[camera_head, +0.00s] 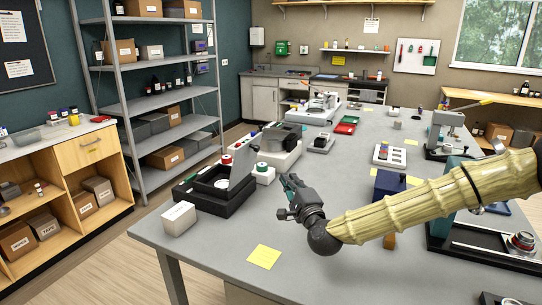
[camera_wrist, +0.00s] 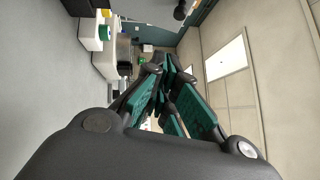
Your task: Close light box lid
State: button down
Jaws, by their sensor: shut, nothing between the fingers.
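The light box (camera_head: 208,197) is a low black box near the left edge of the table, with a pale round area inside. Its grey lid (camera_head: 242,172) stands raised at the box's right side, so the box is open. My gripper (camera_head: 289,184) is to the right of the lid, above the table and apart from it, with its fingers shut and empty. In the wrist view the dark fingers with teal pads (camera_wrist: 165,75) come together with nothing between them. I cannot make out the light box in the wrist view.
A white labelled box (camera_head: 179,219) stands in front of the light box. A white device with a green top (camera_head: 264,173) and a larger machine (camera_head: 281,150) stand behind the lid. A yellow note (camera_head: 264,257) lies on the table (camera_head: 215,262); the front middle is mostly clear.

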jog(key=w+a+r+p, duration=0.4)
jog(key=w+a, duration=0.2)
jog(key=w, duration=0.3)
jog(key=shift+w+p, duration=0.35)
jog(key=shift+w+r, duration=0.15)
